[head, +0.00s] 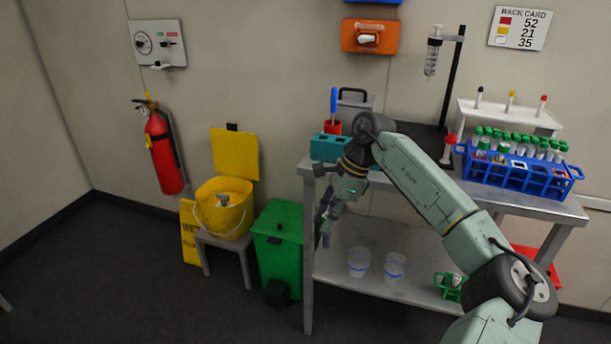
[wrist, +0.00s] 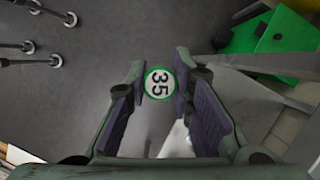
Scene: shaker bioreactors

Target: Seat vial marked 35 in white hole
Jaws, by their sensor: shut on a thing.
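The vial marked 35 (wrist: 159,83) shows its round white top with a green rim between my fingertips in the wrist view. My gripper (head: 327,222) is shut on it, pointing down in front of the shelf table's left end, well left of the blue rack. I cannot make out the vial in the head view. The blue rack (head: 572,184) stands on the right of the tabletop with several green-capped tubes in its back rows. Colour marks show at its front holes, a white one (head: 518,164) near the middle; they are small.
The card (head: 519,28) pairs white with 35. A teal block (head: 326,148) sits at the table's left end. A green bin (head: 279,245) and yellow bucket (head: 221,214) stand left of my gripper. A stand (head: 455,75) rises behind the table.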

